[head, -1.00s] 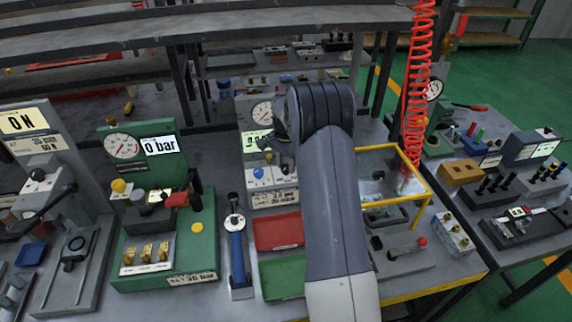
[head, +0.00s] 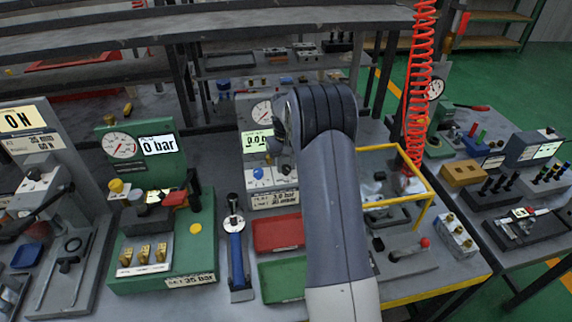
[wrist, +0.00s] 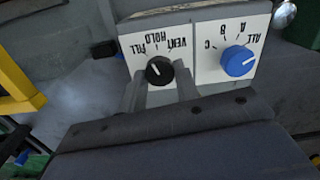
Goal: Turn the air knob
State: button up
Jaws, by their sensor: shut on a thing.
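The black air knob (wrist: 160,71) shows in the wrist view on a white plate, with upside-down labels FILL, HOLD and VENT around it. My gripper (wrist: 160,88) is shut on this knob, one grey finger on each side. The knob's pale mark is visible, but I cannot tell exactly which label it meets.
A blue knob (wrist: 238,61) labelled ALL, A, B, C sits close beside the black one. A round gauge (head: 262,112) and a display (head: 257,141) are above. A yellow frame (head: 418,176) stands right of my arm. Red (head: 277,234) and green (head: 283,277) trays lie in front.

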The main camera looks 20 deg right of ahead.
aim_at(286, 167)
jog(key=n, duration=0.4)
jog(key=shift+n, duration=0.4)
dwell(0.4)
jog(key=o, duration=1)
notch_tip(286, 167, up, 11)
jog(key=shift+f+b, duration=0.1)
jog(key=shift+b, duration=0.55)
jog(key=shift+f, duration=0.1)
notch_tip(286, 167, down, 11)
jog(key=shift+r+p, duration=0.15)
jog(key=shift+p, duration=0.4)
